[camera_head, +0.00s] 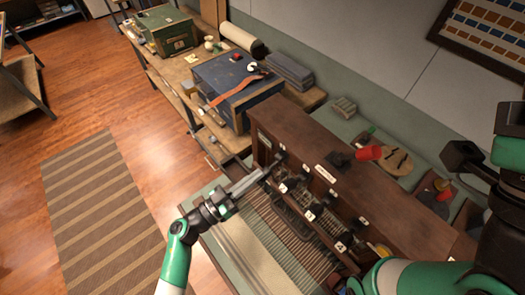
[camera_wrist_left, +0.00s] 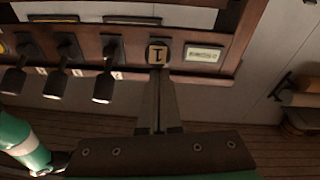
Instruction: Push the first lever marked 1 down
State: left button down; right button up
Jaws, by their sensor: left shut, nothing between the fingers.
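The dark wooden loom-like machine (camera_head: 385,205) carries a row of dark levers, with small white labels along its front. My left gripper (camera_head: 264,174) is shut and empty, with its tips at the near left end of that row, close to the first lever (camera_head: 279,157). The first lever's body is mostly hidden there, and contact cannot be told. Neighbouring levers (camera_wrist_left: 104,78) stick out to the left. Dark parts of my right arm (camera_head: 468,160) show at the right edge; its fingers are unclear.
Stretched threads (camera_head: 262,250) run below the levers. The striped rug (camera_head: 100,205) and floor at left are clear.

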pick_arm(q)
jog(key=shift+r, duration=0.1)
notch_tip(320, 180, up, 5)
jog(key=a+p, duration=0.2)
jog(key=p, duration=0.4)
jog(key=s+a+f+b, duration=0.1)
jog(key=s+a+f, duration=0.3)
jog(key=s+a, duration=0.2)
jog(key=shift+s+a+f, duration=0.25)
jog(key=shift+s+a, duration=0.1)
jog(key=shift+a, duration=0.4)
